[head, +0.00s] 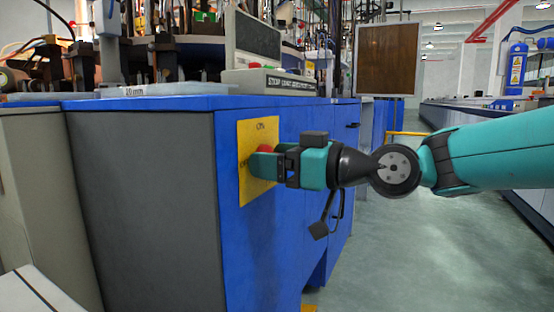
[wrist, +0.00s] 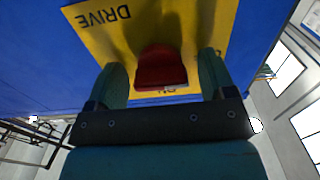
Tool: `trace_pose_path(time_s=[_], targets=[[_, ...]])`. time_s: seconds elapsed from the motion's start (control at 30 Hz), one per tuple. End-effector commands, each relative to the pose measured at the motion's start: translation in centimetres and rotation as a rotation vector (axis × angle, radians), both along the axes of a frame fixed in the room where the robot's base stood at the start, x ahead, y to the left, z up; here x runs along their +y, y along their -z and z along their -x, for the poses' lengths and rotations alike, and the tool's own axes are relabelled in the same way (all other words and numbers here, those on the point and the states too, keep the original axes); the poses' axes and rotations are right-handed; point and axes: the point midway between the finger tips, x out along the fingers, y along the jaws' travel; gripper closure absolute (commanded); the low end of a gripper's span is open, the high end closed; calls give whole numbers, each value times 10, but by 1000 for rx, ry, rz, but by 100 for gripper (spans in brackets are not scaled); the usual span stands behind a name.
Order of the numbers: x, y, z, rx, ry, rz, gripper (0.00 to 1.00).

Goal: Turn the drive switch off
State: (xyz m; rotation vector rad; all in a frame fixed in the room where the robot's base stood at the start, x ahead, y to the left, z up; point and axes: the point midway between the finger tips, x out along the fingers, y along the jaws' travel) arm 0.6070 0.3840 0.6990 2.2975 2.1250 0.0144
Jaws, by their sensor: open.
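The drive switch is a red knob (wrist: 161,68) on a yellow plate (head: 258,135) fixed to the blue cabinet face. In the wrist view the plate (wrist: 85,15) carries the word DRIVE and part of another label below the knob. My gripper (wrist: 162,78) is open, with one teal finger on each side of the red knob and a gap visible beside it. In the head view my gripper (head: 254,164) reaches the plate from the right and covers most of the knob (head: 266,149). I cannot tell whether either finger touches the knob.
The blue cabinet (head: 240,230) has a grey side panel (head: 150,200). A dark handle-like part (head: 320,228) hangs below my gripper. The floor (head: 400,250) to the right is clear.

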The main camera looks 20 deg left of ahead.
Motion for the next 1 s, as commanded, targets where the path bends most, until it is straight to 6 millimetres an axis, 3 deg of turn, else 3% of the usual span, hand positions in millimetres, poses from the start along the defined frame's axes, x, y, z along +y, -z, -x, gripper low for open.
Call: trace_pose_path(time_s=[0.23,0.37,0.8,1.0], targets=[[-2,-1,0,0,1,0,23],[-14,-2,0,1,2,1,23],[-121,-3,8,5,7,0,23],[-158,-2,11,3,5,1,23]])
